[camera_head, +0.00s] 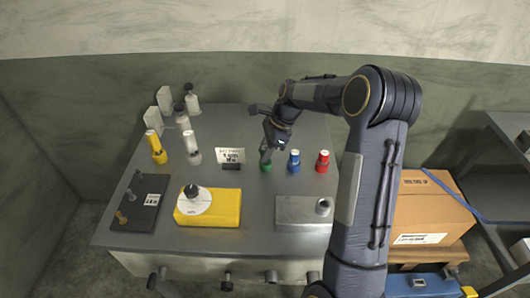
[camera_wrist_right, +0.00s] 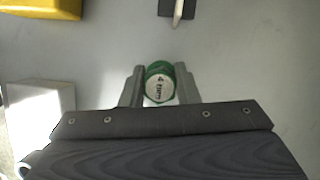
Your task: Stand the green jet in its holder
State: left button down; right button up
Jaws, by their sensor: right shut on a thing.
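The green jet (camera_head: 266,167) stands upright on the grey table, at the left end of a row with a blue jet (camera_head: 294,162) and a red jet (camera_head: 322,162). My right gripper (camera_head: 267,152) reaches down over the green jet and is shut on it. In the right wrist view the green jet (camera_wrist_right: 159,83), with a white lettered top, sits between the two fingers (camera_wrist_right: 159,88). A grey block (camera_head: 298,212) with a round ring-shaped socket (camera_head: 323,206) at its right end, seemingly the holder, lies at the front right. My left gripper is not in view.
A yellow block (camera_head: 222,208) with a white disc and black knob lies front centre. A dark plate (camera_head: 139,204) lies at the left, with yellow and white bottles behind it. A label card (camera_head: 231,156) stands left of the green jet. A cardboard box (camera_head: 425,209) stands right.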

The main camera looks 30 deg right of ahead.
jog(key=shift+f, duration=0.7)
jog(key=shift+f, duration=0.1)
jog(key=o, duration=1)
